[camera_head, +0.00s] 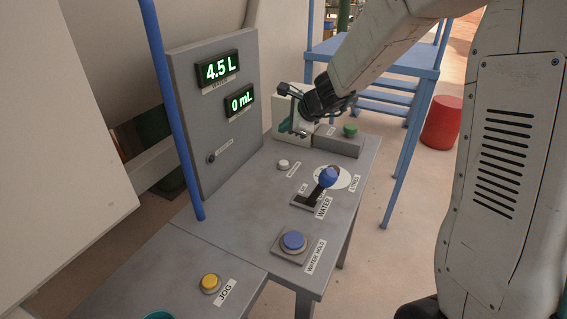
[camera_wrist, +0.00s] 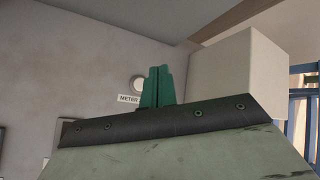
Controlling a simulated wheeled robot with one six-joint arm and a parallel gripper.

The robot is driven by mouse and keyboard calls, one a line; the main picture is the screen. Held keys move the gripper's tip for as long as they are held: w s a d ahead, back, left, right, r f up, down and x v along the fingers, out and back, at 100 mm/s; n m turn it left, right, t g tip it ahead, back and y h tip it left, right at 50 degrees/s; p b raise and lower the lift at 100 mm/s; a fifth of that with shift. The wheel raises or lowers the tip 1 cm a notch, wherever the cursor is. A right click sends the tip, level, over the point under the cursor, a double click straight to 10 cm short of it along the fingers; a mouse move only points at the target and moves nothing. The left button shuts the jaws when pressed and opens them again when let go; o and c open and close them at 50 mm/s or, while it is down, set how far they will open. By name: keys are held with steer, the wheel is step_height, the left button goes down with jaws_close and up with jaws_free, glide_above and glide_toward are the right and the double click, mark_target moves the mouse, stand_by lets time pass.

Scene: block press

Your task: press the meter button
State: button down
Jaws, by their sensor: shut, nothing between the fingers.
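The meter button is a white round button (camera_wrist: 137,83) in the wrist view, with a METER label (camera_wrist: 128,99) just below it on a grey surface. In the head view a small white button (camera_head: 283,165) stands on the grey table, its label too small to read; I take it for the same one. My gripper (camera_wrist: 157,86) is shut and empty, its green fingers appearing just right of the button in the wrist view. In the head view my gripper (camera_head: 285,127) hangs above the back of the table, apart from that button. The exact gap to it cannot be told.
A white box (camera_wrist: 252,75) stands right of my fingers. A green button (camera_head: 350,130), the WATER lever (camera_head: 328,178), the blue WATER HOLD button (camera_head: 292,241) and the yellow JOG button (camera_head: 210,282) are on the tables. A panel (camera_head: 200,110) reads 4.5 L and 0 mL.

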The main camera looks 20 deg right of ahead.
mark_target(287, 164)
steer(key=shift+w+d+f+m, duration=0.35)
steer(key=shift+w+f+m, duration=0.1)
steer(key=shift+f+m, duration=0.05)
steer(key=shift+f, duration=4.4)
steer(key=shift+f, duration=0.4)
steer(key=shift+f, duration=0.5)
steer(key=shift+r, duration=0.9)
